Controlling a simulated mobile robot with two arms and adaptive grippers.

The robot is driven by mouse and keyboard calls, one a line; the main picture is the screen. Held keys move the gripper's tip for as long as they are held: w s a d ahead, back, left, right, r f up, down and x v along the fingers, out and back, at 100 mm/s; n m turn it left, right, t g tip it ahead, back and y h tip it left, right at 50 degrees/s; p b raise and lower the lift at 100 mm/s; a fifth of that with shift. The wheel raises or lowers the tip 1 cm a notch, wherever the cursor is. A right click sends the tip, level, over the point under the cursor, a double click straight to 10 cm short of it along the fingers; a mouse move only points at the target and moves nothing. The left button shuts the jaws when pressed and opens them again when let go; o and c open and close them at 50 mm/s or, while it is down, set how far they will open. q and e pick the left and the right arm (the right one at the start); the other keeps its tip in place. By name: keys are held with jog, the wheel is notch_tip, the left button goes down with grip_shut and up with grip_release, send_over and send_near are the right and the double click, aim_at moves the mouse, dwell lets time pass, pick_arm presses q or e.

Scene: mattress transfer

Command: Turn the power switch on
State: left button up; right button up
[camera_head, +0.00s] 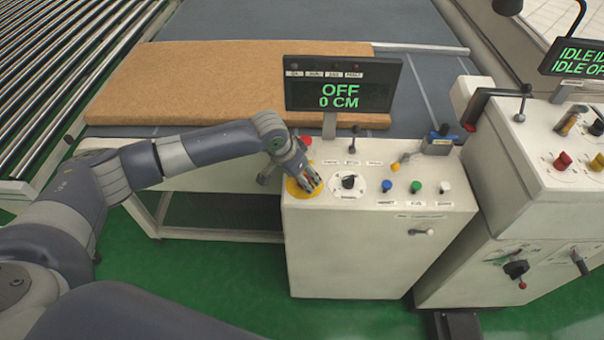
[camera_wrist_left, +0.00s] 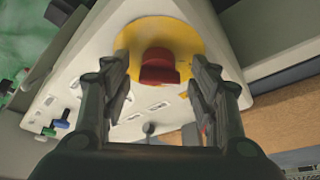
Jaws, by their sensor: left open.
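My left gripper (camera_head: 307,184) is at the left end of the white control console, over a round yellow plate (camera_head: 296,193). In the left wrist view the gripper (camera_wrist_left: 160,72) is open. Its two fingers stand on either side of a red knob (camera_wrist_left: 160,68) on the yellow plate (camera_wrist_left: 178,32), with gaps visible on both sides. The gripper mostly hides this knob in the head view. The display (camera_head: 342,90) above the console reads "OFF" and "0 CM". I cannot read which control is labelled as the power switch. My right gripper is not in view.
To the right on the console (camera_head: 350,240) are a black rotary knob (camera_head: 348,182) on a white dial and blue, green and white buttons. A second console (camera_head: 545,150) stands right. A brown mattress (camera_head: 200,85) lies behind, with a roller conveyor (camera_head: 60,70) at left.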

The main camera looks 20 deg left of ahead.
pick_arm(q)
jog(key=c, duration=1.1)
